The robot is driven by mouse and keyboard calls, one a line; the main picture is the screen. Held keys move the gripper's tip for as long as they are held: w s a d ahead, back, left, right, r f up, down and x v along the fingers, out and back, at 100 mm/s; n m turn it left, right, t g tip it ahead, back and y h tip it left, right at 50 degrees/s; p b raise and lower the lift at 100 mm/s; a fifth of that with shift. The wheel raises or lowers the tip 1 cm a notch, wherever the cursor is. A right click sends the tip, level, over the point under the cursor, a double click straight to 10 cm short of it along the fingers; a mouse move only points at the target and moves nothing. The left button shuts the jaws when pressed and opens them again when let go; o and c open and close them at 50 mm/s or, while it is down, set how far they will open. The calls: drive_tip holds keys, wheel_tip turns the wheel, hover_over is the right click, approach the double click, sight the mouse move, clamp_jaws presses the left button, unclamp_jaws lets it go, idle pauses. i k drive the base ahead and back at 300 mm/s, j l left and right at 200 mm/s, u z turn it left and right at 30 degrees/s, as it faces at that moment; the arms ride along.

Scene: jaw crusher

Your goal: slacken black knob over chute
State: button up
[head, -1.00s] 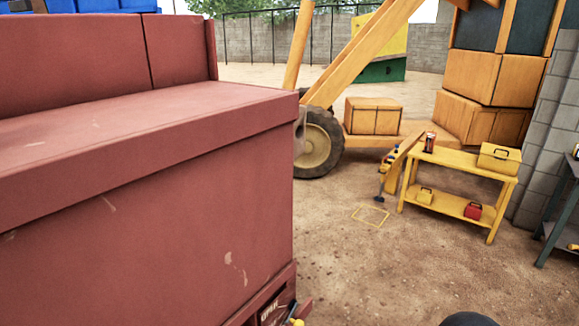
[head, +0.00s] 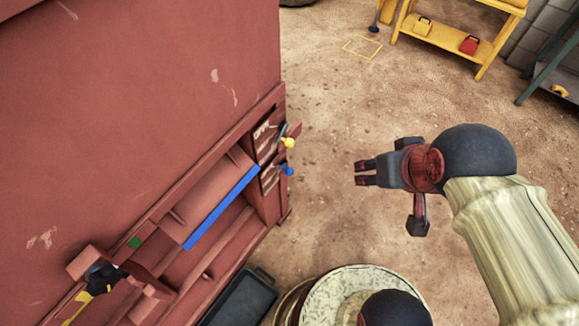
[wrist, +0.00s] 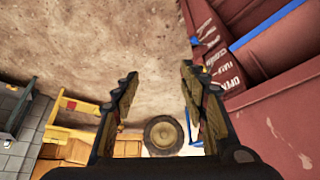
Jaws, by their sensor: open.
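A black knob (head: 104,276) sits on the red crusher body (head: 150,110) at the lower left of the head view, beside a yellow and black striped piece. To its right is the red chute opening with a blue edge strip (head: 222,207). My gripper (head: 359,173) is right of the crusher, well apart from the knob, over bare ground. Its fingers point left in the head view. In the wrist view my gripper (wrist: 158,80) is open and empty. The black knob does not show in the wrist view.
A yellow-tipped lever (head: 288,142) and a blue-tipped lever (head: 287,171) stick out from the crusher's side beside labels. A dark tray (head: 240,297) lies below. A yellow bench (head: 455,50) stands at the back right. Bare dirt lies between.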

sight(103, 280)
drive_tip(key=l+u, duration=0.1)
drive_tip(key=u, duration=1.65)
drive_tip(key=k+u, duration=0.25)
drive_tip(key=k+j+u, duration=0.25)
drive_tip(key=k+l, duration=0.05)
drive_tip(key=k, duration=0.05)
